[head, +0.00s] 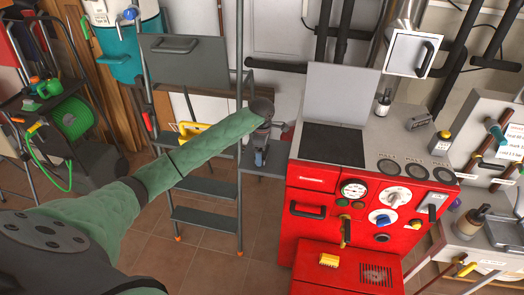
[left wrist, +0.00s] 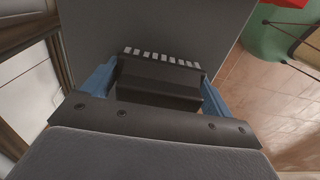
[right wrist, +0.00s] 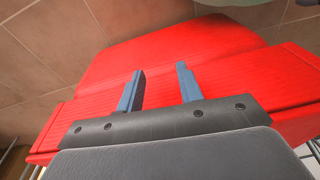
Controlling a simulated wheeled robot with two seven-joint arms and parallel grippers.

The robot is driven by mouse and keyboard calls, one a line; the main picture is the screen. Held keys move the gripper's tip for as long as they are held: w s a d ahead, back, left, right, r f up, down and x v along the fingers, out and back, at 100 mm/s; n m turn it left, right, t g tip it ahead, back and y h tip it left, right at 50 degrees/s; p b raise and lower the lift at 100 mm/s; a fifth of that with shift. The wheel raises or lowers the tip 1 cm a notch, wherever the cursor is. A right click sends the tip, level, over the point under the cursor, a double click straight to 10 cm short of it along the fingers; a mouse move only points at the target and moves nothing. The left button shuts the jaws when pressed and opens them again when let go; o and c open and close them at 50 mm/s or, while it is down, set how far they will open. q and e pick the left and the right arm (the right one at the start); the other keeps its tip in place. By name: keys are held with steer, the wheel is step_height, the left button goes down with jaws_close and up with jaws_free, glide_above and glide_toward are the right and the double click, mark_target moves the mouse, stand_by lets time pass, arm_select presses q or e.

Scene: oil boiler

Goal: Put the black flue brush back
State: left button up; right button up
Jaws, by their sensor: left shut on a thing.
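My left gripper (head: 260,152) reaches out beside the grey stepladder, left of the red boiler. In the left wrist view its blue fingers (left wrist: 160,88) are shut on a black block with a row of pale tufts, which I take to be the black flue brush (left wrist: 158,75). A flat dark grey surface (left wrist: 190,30) lies beyond the brush; I cannot tell whether they touch. In the head view the brush is not clearly visible at the gripper. My right gripper (right wrist: 160,90) is open and empty, with a red ridged surface (right wrist: 190,52) behind its fingers.
The red boiler (head: 310,226) stands right of the left gripper, its grey top holding a small bottle (head: 383,103). The stepladder (head: 205,187) stands close to my left arm. A hose cart (head: 72,118) is far left, and a cluttered bench (head: 468,252) is at right.

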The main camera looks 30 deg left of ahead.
steer(key=shift+r, duration=0.2)
arm_select(q)
steer(key=o, duration=0.9)
steer(key=shift+c, duration=0.2)
arm_select(e)
steer(key=shift+r, duration=0.1)
arm_select(q)
steer(key=shift+r, duration=0.35)
step_height(320, 180, up, 10)
steer(key=b, duration=0.4)
steer(key=shift+r+b, duration=0.15)
steer(key=shift+b, duration=0.15)
steer(key=shift+r, duration=0.55)
arm_select(e)
steer(key=w+a+r, duration=0.1)
steer(key=r, duration=0.7)
steer(key=w+a+r, duration=0.1)
steer(key=w+r, duration=0.1)
steer(key=r, duration=0.6)
steer(key=shift+w+a, duration=0.2)
steer(key=shift+a, duration=0.1)
arm_select(q)
steer(key=shift+s+f, duration=0.1)
arm_select(e)
steer(key=shift+f, duration=0.1)
